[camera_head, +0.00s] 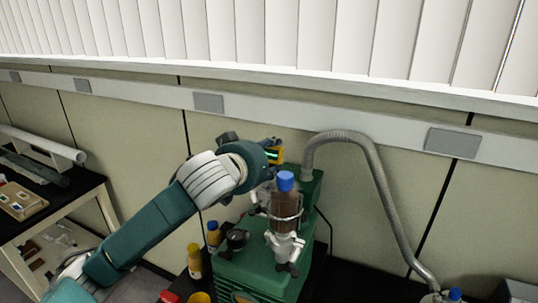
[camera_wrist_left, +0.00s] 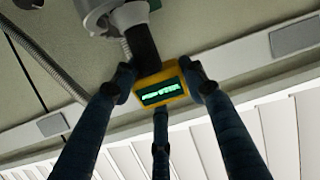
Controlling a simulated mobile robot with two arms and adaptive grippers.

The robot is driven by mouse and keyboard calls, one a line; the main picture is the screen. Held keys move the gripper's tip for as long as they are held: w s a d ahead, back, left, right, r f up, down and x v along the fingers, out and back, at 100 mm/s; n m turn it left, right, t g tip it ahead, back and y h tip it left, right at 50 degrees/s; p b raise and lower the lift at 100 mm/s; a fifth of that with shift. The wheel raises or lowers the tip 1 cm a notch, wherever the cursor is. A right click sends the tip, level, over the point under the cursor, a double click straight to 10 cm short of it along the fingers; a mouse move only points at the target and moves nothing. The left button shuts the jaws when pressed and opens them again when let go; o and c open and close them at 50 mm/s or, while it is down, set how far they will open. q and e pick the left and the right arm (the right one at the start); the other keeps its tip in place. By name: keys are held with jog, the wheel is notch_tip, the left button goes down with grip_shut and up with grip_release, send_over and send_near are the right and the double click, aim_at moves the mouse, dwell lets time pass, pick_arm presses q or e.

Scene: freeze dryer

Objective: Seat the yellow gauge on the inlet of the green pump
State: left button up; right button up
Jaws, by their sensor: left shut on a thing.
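The yellow gauge (camera_head: 275,156) with a lit green display is above the back of the green pump (camera_head: 262,272) in the head view. My left gripper (camera_head: 266,149) is shut on it, with its arm reaching in from the left. In the left wrist view, the fingers of the left gripper (camera_wrist_left: 160,84) close around the yellow gauge (camera_wrist_left: 163,88). A black cylinder (camera_wrist_left: 143,46) runs from the gauge towards a grey round part (camera_wrist_left: 108,10); I cannot tell whether they touch. The pump's inlet is not clearly seen. My right gripper is not in view.
A corrugated grey hose (camera_head: 375,175) arches from the pump to the right. Small bottles (camera_head: 194,262) stand at its left. A bench (camera_head: 75,205) is at far left.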

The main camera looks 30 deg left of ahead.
pick_arm(q)
jog(key=o, duration=1.6)
jog(key=shift+r, duration=0.15)
jog(key=shift+r+p, duration=2)
jog(key=shift+p, duration=0.2)
jog(key=shift+r+p, duration=0.75)
jog(key=shift+r, duration=0.15)
jog(key=shift+s+f, duration=0.1)
